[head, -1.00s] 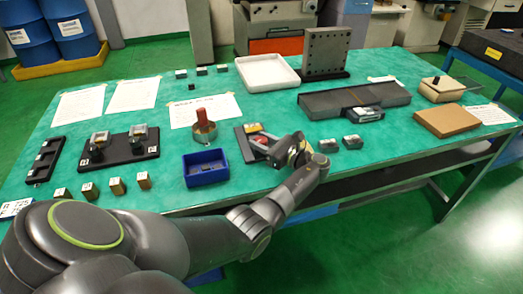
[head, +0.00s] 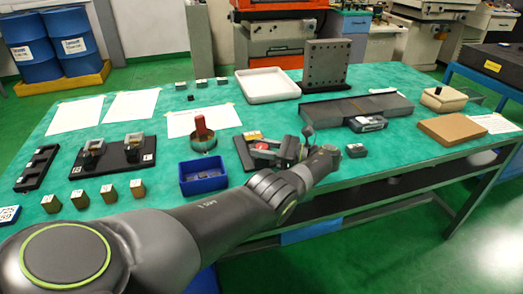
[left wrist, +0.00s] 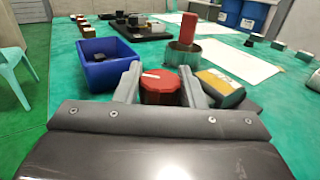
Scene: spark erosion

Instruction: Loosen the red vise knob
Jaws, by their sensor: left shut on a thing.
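The red vise knob (left wrist: 160,88) shows between my left fingers in the left wrist view, with a white mark on its top. My left gripper (left wrist: 160,86) is shut on it, a finger on each side. In the head view the knob (head: 262,146) is a small red patch beside my left gripper (head: 272,152), on a dark vise plate (head: 242,152) at the table's front middle. My gripper and wrist hide most of the vise. My right gripper is in neither view.
A blue bin (head: 203,178) stands left of the vise. A round metal cup with a red handle (head: 201,133) stands behind it. A block with a yellow label (left wrist: 221,86) is close beside my finger. A small grey block (head: 356,150) lies to the right.

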